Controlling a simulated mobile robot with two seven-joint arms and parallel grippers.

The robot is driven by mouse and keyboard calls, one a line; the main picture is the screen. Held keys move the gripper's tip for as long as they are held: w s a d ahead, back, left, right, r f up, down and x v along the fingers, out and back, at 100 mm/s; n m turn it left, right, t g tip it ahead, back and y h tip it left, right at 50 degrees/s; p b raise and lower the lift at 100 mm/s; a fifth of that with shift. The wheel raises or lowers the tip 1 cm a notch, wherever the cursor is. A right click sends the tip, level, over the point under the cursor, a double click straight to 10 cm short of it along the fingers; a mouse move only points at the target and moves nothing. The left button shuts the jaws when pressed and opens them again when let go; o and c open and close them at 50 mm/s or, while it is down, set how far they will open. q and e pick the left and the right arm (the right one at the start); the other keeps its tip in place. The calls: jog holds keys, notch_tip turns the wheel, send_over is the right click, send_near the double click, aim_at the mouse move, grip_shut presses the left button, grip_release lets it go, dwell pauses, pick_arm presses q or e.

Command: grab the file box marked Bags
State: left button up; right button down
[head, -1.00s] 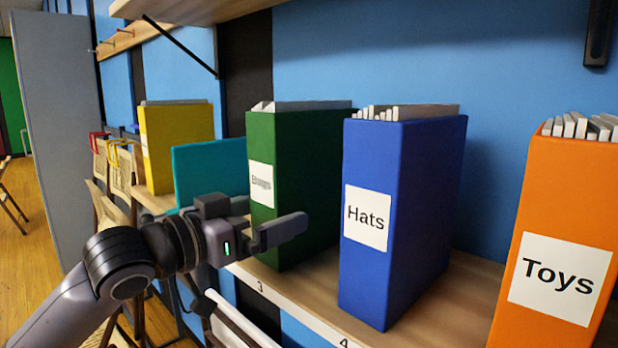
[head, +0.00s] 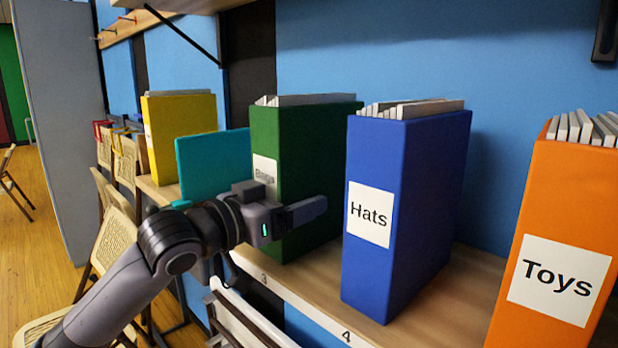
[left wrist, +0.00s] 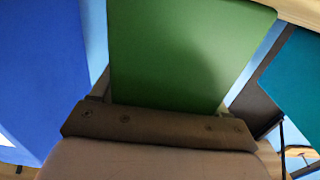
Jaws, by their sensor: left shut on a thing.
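The file box marked Bags is the green one (head: 300,150), upright on the shelf; its label (head: 265,172) is partly covered by my gripper in the head view. It also fills the middle of the left wrist view (left wrist: 185,50). My left gripper (head: 290,208) is at the lower front of this box, shut on it, with one finger along its right side. The other finger is hidden in the head view. The box still stands on the shelf. My right gripper is not in view.
A blue box marked Hats (head: 405,200) stands close on the right, and an orange box marked Toys (head: 560,240) farther right. An upper shelf (head: 180,5) overhangs.

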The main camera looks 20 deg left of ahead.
pick_arm(q)
jog(key=shift+r, duration=0.15)
notch_tip(320, 180, up, 19)
jog(key=shift+r+p, duration=0.1)
jog(key=shift+p, duration=1.1)
jog(key=shift+r, duration=0.35)
